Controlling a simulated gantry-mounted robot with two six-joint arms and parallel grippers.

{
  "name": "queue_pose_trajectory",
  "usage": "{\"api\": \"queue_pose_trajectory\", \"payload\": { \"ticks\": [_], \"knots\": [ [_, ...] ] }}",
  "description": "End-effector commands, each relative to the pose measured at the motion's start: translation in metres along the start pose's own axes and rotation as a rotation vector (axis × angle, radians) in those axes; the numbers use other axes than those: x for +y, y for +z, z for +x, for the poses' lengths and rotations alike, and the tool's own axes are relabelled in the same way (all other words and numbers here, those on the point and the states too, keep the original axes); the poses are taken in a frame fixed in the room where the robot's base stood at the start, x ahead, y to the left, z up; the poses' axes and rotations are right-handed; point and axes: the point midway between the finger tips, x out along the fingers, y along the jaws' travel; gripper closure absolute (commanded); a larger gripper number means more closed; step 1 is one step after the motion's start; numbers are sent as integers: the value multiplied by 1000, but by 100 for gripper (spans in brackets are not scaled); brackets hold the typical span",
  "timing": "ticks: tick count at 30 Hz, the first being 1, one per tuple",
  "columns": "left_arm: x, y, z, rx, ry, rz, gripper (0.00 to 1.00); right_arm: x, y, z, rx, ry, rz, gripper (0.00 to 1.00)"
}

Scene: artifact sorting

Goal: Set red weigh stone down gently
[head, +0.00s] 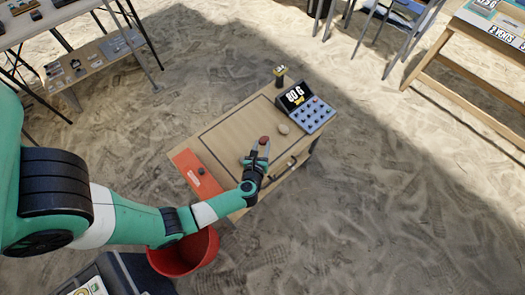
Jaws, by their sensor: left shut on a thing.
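The red weigh stone (264,140) is a small reddish lump between the fingertips of my left gripper (261,149). The gripper is shut on it over the middle of the wooden table (232,116). I cannot tell whether the stone touches the tabletop. A scale console (305,107) with a dark display reading "80 G" and several buttons stands at the table's far right corner. My right gripper is not in view.
A dark cylinder with a yellow top (280,76) stands at the back corner. A red bucket (185,262) stands below on sand.

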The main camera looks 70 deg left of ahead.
Motion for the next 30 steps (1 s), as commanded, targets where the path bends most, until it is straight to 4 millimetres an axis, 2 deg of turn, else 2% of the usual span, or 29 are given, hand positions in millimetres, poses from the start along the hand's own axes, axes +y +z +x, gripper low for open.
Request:
{"api": "queue_pose_trajectory", "payload": {
  "ticks": [4,8,19,20,21,24,30],
  "knots": [
    [1,-15,16,0,2,0,100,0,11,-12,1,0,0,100],
    [4,-35,23,1,1,1,100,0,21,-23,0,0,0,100],
    [4,-37,23,0,0,-1,100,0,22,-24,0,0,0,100],
    [4,-36,23,1,0,-1,55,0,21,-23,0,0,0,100],
    [4,-36,23,1,0,-1,48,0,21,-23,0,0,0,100],
    [4,-36,22,1,1,-1,30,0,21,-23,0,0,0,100],
    [4,-36,23,1,1,-1,28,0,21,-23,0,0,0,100]
  ]
}}
